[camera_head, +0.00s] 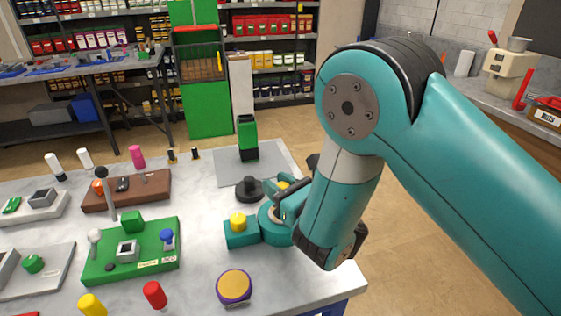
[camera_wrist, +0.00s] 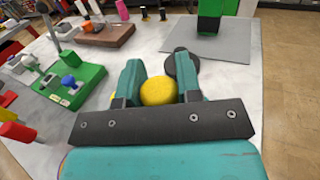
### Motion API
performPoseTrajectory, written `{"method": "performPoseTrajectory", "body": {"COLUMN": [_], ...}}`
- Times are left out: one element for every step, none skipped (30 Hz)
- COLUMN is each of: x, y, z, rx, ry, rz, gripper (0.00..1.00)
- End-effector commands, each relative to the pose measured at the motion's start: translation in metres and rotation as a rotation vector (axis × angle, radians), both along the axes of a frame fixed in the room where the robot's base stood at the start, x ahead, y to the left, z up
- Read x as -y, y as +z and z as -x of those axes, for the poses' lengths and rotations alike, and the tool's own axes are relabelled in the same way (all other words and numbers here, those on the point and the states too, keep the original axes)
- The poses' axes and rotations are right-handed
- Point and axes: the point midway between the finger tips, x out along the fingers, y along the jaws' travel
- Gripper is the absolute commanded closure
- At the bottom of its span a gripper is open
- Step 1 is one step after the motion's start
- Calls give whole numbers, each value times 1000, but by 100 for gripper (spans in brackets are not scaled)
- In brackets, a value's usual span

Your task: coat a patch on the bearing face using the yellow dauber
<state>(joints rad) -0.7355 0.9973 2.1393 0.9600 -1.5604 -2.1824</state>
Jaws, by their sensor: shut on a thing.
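My gripper (camera_wrist: 158,78) is shut on the yellow dauber (camera_wrist: 159,92), whose rounded yellow end shows between the two teal fingers in the wrist view. In the head view, my gripper (camera_head: 292,201) is low over the right part of the bench, and a bit of yellow (camera_head: 283,185) shows beside it. A teal pump body (camera_head: 240,235) with a yellow cap (camera_head: 238,222) sits just left of my gripper. Its round part is partly hidden by my gripper. I cannot make out the bearing face clearly, nor whether the dauber touches it.
A dark knobbed disc (camera_head: 249,190) lies behind the pump, near a grey mat (camera_head: 270,160) bearing a green-and-black block (camera_head: 247,138). A purple-rimmed yellow disc (camera_head: 234,287) lies in front. A green board (camera_head: 110,265), red handle (camera_head: 155,295) and yellow handle (camera_head: 92,304) are left.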

Motion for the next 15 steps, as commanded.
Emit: {"method": "performPoseTrajectory", "body": {"x": [2,3,4,4,4,4,4,4,4,4,4,4,4,4,4], "y": [9,12,16,18,21,25,27,30,34,36,39,43,45,48,50], "z": [-1,-1,-2,-2,-2,-2,-2,-2,-2,-2,-2,-2,-1,-1,-1], "rx": [1,1,1,0,0,-1,-1,0,1,1,1,0,0,-1,0], "ry": [-4,-5,-6,-6,-7,-7,-7,-7,-6,-6,-6,-6,-6,-6,-6], "rz": [-1,-1,-1,-1,-1,-2,-2,-1,-1,-1,-1,-1,-1,-2,-1], "gripper": [95,95,95,95,95,95,95,95,95,95,95,95,95,95,95]}}
